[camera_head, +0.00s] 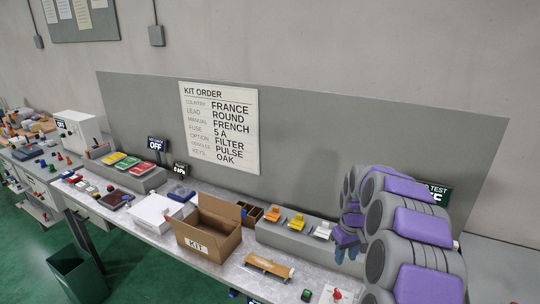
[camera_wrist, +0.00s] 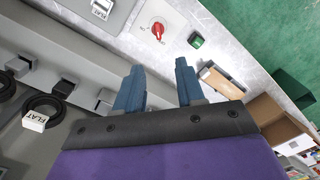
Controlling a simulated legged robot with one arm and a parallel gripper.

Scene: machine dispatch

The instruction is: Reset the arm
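My arm (camera_head: 418,225), purple and grey, is folded at the right of the head view and hides part of the bench there. My gripper (camera_head: 347,248) shows small and dark blue beside it, above the bench. In the wrist view my gripper (camera_wrist: 159,68) has its two blue fingers apart, with nothing between them. Bench surface shows beyond the fingertips.
An open cardboard box (camera_head: 208,243) marked KIT stands on the bench (camera_head: 150,236). Coloured connectors (camera_head: 297,221) sit on a grey ledge. A red rotary switch (camera_wrist: 158,30) and a green button (camera_wrist: 196,40) lie beyond my fingers. A green bin (camera_head: 78,275) stands on the floor.

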